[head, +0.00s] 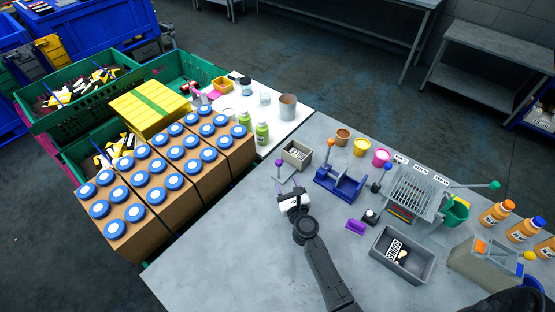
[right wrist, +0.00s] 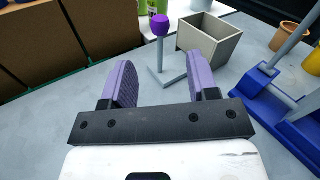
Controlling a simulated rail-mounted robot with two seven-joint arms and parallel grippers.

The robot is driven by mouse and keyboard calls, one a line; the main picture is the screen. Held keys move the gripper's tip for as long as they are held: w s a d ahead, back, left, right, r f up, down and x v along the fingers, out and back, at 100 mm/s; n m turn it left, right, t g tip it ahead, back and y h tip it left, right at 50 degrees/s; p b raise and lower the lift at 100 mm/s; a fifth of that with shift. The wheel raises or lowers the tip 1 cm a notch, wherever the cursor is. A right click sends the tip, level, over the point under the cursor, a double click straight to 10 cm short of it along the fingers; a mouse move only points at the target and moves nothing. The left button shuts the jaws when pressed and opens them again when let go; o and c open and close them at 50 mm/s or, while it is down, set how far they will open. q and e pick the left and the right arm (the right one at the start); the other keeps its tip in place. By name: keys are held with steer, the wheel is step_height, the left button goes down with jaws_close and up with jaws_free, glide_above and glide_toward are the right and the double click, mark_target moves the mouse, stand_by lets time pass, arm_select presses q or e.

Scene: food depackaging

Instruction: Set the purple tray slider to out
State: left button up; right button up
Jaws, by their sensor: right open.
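A purple ball knob (head: 278,163) stands on a thin grey post with a flat grey base, beside a small beige open box. I take this to be the purple tray slider; its in or out setting cannot be read. The knob (right wrist: 160,25) also shows in the right wrist view, ahead of the fingers. My right gripper (head: 289,187) has purple fingers, spread and empty, on the near side of the post and apart from the knob. The same gripper (right wrist: 162,80) shows spread in the right wrist view. My left gripper is not in view.
The beige box (head: 297,153) stands just behind the post. A blue fixture (head: 341,185) with an orange knob is to the right. Brown cartons with blue lids (head: 136,220) stand at left. A small purple block (head: 356,226) and a grey bin (head: 424,268) lie farther right.

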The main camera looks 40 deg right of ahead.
mark_target(280, 166)
steer(key=b+x, duration=0.2)
steer(key=x, duration=0.8)
steer(key=shift+w, duration=0.1)
steer(key=shift+x, duration=0.8)
steer(key=shift+w+r, duration=0.1)
steer(key=c, duration=0.7)
jaws_close()
